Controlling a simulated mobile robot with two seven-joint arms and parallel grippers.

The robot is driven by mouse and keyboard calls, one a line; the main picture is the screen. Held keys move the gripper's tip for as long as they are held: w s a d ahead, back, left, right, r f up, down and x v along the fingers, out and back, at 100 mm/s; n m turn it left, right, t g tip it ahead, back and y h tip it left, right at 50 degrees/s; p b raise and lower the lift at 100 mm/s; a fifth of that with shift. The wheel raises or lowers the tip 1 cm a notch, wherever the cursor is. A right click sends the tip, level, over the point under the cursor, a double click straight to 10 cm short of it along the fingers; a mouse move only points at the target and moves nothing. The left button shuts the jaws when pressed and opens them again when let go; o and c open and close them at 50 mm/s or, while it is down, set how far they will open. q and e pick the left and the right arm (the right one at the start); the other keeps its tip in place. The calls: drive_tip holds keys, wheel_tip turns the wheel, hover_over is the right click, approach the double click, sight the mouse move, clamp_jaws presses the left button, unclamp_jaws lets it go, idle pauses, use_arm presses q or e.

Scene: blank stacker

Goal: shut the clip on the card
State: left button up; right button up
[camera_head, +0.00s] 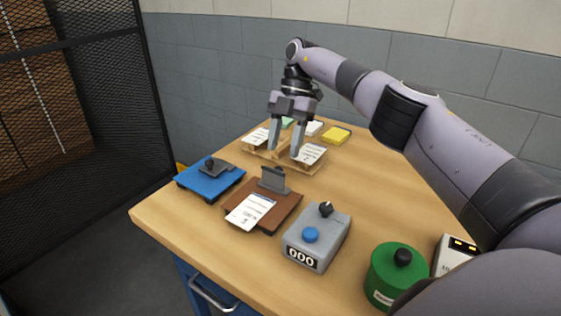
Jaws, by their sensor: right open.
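A brown board (237,195) lies on the table in the middle of the view. A grey clip (273,181) stands raised at its back edge. A white card (252,212) with print lies on the front part of the board, its far edge close to the clip's foot. I cannot tell if that edge is under the clip. My right gripper (285,152) points down, open and empty, beyond the clip and above a wooden tray (309,168). It appears apart from the clip and the card. My left gripper is not in view.
The tray holds white cards. A blue board with a dark fitting (211,168) is at left. A grey counter box (317,238), a green round container (396,273) and a white device (455,253) stand nearer. A yellow pad (336,135) lies behind. The table's right middle is clear.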

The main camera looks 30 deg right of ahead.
sight(275, 176)
drive_tip(key=shift+x, duration=2.35)
clamp_jaws()
